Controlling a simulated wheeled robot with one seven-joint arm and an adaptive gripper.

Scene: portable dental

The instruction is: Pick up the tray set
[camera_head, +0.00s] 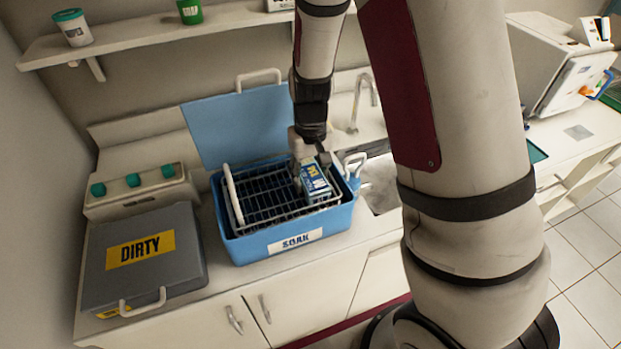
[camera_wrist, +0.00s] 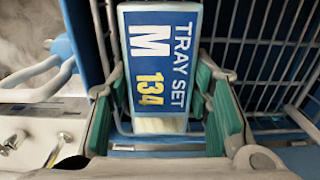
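The tray set is a blue and white box lettered "TRAY SET M 134" (camera_wrist: 155,65). In the head view the tray set (camera_head: 315,182) sits tilted at the right side of the wire basket (camera_head: 236,205) in the blue tub marked SOAK (camera_head: 250,249). My gripper (camera_head: 309,158) is over the tub at the box. In the wrist view its teal-padded fingers (camera_wrist: 160,105) lie on both sides of the box, and their tips appear to touch it. The box's underside is hidden.
The tub's blue lid (camera_head: 237,123) stands raised behind it. A closed grey case marked DIRTY (camera_head: 141,270) is at the left. A sink with a tap (camera_head: 363,100) is at the right. A shelf (camera_head: 140,38) runs above. My arm hides part of the right counter.

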